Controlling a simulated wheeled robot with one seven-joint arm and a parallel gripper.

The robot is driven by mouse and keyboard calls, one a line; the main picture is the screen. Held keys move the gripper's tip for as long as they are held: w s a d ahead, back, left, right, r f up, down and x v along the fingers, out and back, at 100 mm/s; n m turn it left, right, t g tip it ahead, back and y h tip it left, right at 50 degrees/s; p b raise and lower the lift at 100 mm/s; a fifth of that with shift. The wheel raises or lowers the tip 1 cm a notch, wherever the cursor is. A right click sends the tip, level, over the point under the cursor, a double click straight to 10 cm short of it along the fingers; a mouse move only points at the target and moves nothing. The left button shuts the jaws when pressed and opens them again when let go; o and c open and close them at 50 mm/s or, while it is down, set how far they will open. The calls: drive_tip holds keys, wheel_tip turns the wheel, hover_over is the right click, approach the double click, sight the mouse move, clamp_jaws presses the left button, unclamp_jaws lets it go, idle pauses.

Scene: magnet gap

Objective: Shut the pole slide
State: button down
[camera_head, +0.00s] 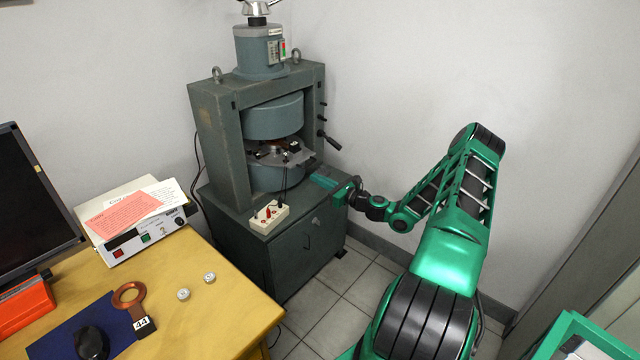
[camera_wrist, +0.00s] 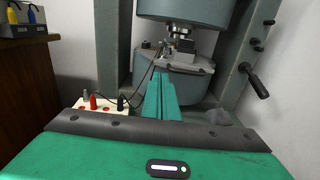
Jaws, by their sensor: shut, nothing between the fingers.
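The magnet (camera_head: 277,118) is a grey-green frame with two round poles on a cabinet. The pole slide (camera_head: 296,157) is a metal plate in the gap between the poles, and part of it sticks out past the lower pole's front right edge. It also shows in the wrist view (camera_wrist: 184,68), just beyond my fingertips. My gripper (camera_head: 318,179) is shut and empty, low in front of the magnet and right of the lower pole. In the wrist view my green fingers (camera_wrist: 162,78) lie together and point at the slide. I cannot tell whether they touch it.
A white terminal box (camera_head: 269,217) with coloured plugs and a cable sits on the cabinet's front edge. A dark lever (camera_head: 328,140) juts from the magnet frame's right side. A yellow desk (camera_head: 215,300) with a power supply (camera_head: 135,222) stands at the left.

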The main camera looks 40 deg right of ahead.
approach(290, 165)
drive_tip(key=x, duration=0.5)
drive_tip(key=shift+w+d+f, duration=0.1)
drive_tip(key=shift+w+d, duration=0.05)
drive_tip(key=x, duration=0.4)
drive_tip(key=shift+w, duration=0.2)
drive_tip(key=shift+w+r, duration=0.2)
drive_tip(key=shift+r, duration=0.2)
drive_tip(key=shift+a, duration=0.2)
drive_tip(key=shift+s+f, duration=0.15)
drive_tip(key=shift+f, duration=0.1)
drive_tip(key=v, duration=1.4)
drive_tip(key=shift+d+f, duration=0.2)
